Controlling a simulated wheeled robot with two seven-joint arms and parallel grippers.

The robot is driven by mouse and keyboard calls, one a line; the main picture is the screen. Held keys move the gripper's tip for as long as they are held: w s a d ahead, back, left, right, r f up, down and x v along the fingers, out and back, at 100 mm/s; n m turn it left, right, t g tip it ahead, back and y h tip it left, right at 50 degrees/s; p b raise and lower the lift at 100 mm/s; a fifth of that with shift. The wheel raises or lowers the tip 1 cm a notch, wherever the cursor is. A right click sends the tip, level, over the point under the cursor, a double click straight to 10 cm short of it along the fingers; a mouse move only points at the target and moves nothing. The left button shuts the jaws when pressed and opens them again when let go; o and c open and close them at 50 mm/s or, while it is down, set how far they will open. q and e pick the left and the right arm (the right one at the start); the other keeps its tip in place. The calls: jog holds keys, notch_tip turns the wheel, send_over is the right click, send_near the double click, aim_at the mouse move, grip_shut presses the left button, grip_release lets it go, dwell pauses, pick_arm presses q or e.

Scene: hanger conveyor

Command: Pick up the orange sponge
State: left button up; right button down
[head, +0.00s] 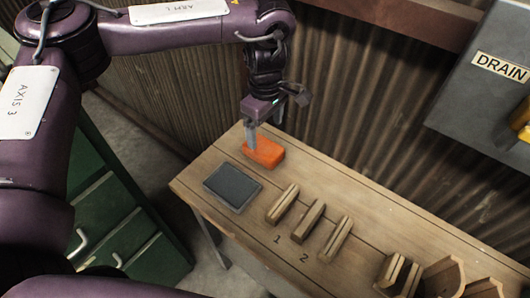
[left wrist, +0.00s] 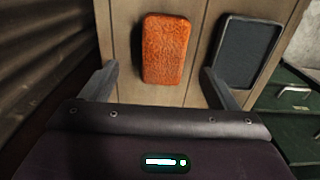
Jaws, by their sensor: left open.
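The orange sponge (head: 264,152) lies flat near the far left end of the wooden table. In the left wrist view the sponge (left wrist: 166,48) lies ahead of the jaws, between the lines of the two fingers. My left gripper (head: 266,135) is open and empty, pointing down over the sponge. One finger covers part of the sponge's left side in the head view. In the left wrist view both fingers of my left gripper (left wrist: 160,85) stand wide apart and none visibly touches the sponge. My right gripper does not show.
A dark pad in a grey tray (head: 210,186) lies close beside the sponge. Slotted wooden blocks (head: 308,220) stand along the table (head: 375,210), near marks 1 and 2. A corrugated wall (head: 370,110) rises behind. A grey DRAIN box (head: 460,100) hangs at upper right.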

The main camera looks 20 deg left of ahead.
aim_at(264, 146)
pick_arm(q)
jog(key=f, duration=0.7)
jog(key=shift+s+a+f, duration=0.15)
jog(key=shift+s+a, duration=0.05)
jog(key=shift+s, duration=0.05)
jog(key=c, duration=1.1)
jog(key=shift+o, duration=0.2)
jog(key=shift+r, duration=0.65)
notch_tip(264, 146, up, 19)
jog(key=p, duration=0.2)
jog(key=shift+f+p, duration=0.15)
jog(key=shift+p, duration=0.25)
